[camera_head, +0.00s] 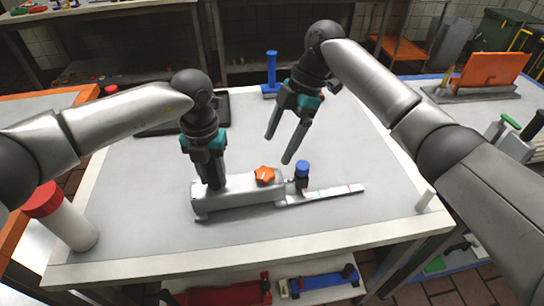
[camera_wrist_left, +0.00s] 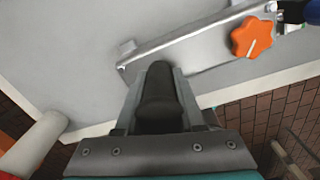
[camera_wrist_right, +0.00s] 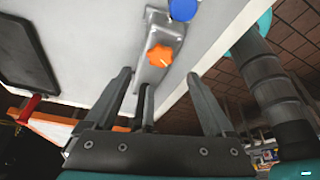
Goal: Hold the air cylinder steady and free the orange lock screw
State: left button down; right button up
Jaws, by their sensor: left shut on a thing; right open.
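The air cylinder (camera_head: 238,192) is a long silver-grey body lying on the table, with a flat marked bar (camera_head: 335,193) reaching out to its right. My left gripper (camera_head: 214,184) is shut on the air cylinder near its left end. In the left wrist view the fingers (camera_wrist_left: 160,92) hide the held part. The orange lock screw (camera_head: 265,174) is a lobed knob on top, towards the right end. It also shows in the left wrist view (camera_wrist_left: 252,37) and right wrist view (camera_wrist_right: 160,55). My right gripper (camera_head: 279,148) is open and empty, above and behind the screw, apart from it.
A blue-topped knob (camera_head: 302,168) stands just right of the screw. A blue post (camera_head: 271,72) and a dark tray (camera_head: 180,117) are at the back. A red-capped white cylinder (camera_head: 68,218) stands at the front left. The table (camera_head: 330,225) is clear in front.

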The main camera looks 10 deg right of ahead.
jog(key=v, duration=0.5)
jog(key=shift+r, duration=0.1)
jog(key=shift+c, duration=0.4)
